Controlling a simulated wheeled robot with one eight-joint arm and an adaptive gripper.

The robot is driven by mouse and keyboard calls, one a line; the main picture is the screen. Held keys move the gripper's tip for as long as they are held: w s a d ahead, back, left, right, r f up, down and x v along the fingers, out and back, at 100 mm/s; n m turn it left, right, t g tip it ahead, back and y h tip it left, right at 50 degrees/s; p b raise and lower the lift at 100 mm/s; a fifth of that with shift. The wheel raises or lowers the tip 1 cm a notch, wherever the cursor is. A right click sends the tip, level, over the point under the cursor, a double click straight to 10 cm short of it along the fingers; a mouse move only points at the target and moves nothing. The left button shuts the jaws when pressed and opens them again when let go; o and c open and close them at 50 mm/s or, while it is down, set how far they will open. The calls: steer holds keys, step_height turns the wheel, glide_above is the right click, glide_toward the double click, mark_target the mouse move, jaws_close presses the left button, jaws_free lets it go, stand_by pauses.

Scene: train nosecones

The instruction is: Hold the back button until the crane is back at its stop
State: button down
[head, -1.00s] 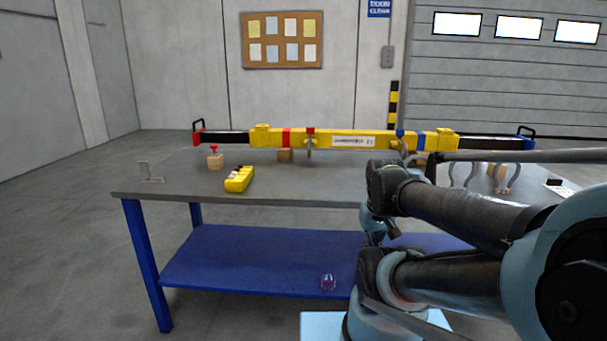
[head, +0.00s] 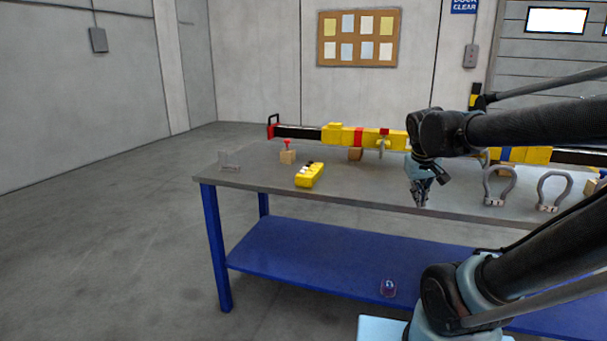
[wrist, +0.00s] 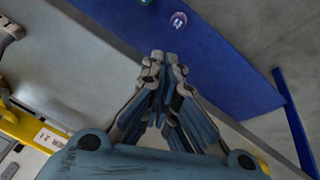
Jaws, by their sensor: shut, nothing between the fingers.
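A yellow control box (head: 309,177) with dark and white buttons lies on the grey bench top (head: 255,180), left of my gripper. Its button labels are too small to read, so I cannot tell which is the back button. My gripper (head: 420,203) is shut and empty by the bench's front edge, apart from the box. In the wrist view my gripper (wrist: 165,58) shows its fingers together, with the blue lower shelf (wrist: 225,60) beyond. I can make out no crane in these views.
A long yellow beam (head: 345,136) with red marks lies along the back of the bench, partly hidden by my arm. Several grey shackles (head: 499,185) stand right. The floor left is clear.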

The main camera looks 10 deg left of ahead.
steer(key=w+a+r+n+t, duration=0.1)
steer(key=w+a+r+n, duration=0.1)
steer(key=w+a+r, duration=0.45)
step_height(320, 180, up, 5)
steer(key=n+t+y, duration=0.2)
steer(key=n+t, duration=0.2)
steer(key=n, duration=0.1)
glide_above(302, 172)
steer(key=a, duration=0.1)
steer(key=shift+w+a, duration=0.1)
steer(key=shift+w, duration=0.3)
steer(key=shift+f, duration=0.2)
steer(key=shift+f, duration=4.25)
steer(key=shift+f, duration=0.15)
steer(key=shift+f, duration=0.25)
